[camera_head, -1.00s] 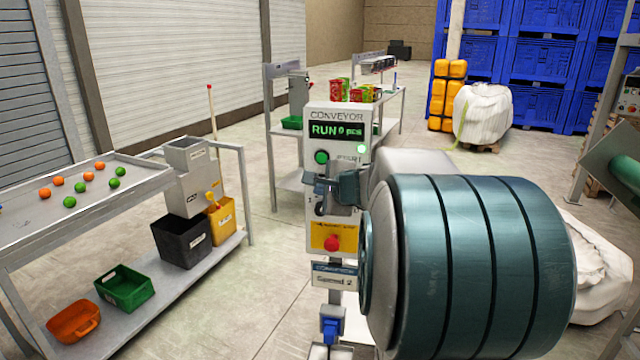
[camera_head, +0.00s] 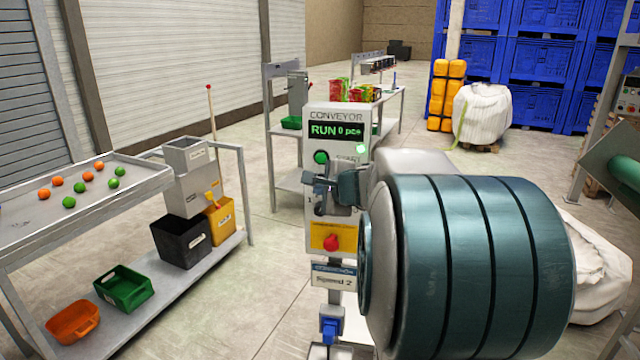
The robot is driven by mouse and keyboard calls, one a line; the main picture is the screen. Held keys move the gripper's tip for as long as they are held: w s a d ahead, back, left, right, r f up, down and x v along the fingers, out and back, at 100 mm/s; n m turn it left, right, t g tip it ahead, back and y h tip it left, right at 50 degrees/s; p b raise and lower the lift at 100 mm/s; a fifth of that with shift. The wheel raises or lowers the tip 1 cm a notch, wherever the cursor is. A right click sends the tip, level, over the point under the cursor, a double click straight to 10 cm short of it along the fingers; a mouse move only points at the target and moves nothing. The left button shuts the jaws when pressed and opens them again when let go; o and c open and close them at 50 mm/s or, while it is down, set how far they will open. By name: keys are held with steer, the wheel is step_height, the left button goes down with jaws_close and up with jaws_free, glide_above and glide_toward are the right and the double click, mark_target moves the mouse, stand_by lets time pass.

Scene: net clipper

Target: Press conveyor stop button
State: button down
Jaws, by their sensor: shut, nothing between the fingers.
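The conveyor control box (camera_head: 320,235) stands upright on a post in the middle of the head view. A green start button (camera_head: 321,157) sits below the screen. A red mushroom button (camera_head: 331,243) on a yellow plate is lower down. My gripper (camera_head: 322,197) is shut and empty, in front of the panel between the green button and the yellow plate. It hides that middle part of the panel, so a stop button there cannot be seen. I cannot tell whether the fingers touch the panel.
A table with orange and green balls (camera_head: 88,178) stands at left, with bins on its lower shelf (camera_head: 185,285). Behind the panel is a metal table with red and green boxes (camera_head: 350,91). Blue crates (camera_head: 545,80) and a white sack (camera_head: 482,113) are behind right.

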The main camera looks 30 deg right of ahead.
steer(key=shift+w+d, duration=0.1)
steer(key=shift+w, duration=0.05)
stand_by(0.7)
steer(key=shift+w+d, duration=0.2)
steer(key=shift+w+d, duration=0.25)
steer(key=shift+w, duration=0.15)
stand_by(0.7)
steer(key=shift+s, duration=0.1)
steer(key=shift+s+a+b, duration=0.55)
steer(key=shift+s, duration=0.05)
stand_by(0.3)
steer(key=s+a, duration=0.1)
steer(key=s, duration=0.1)
steer(key=s+a+b, duration=0.1)
steer(key=s+a, duration=0.1)
stand_by(0.4)
stand_by(0.6)
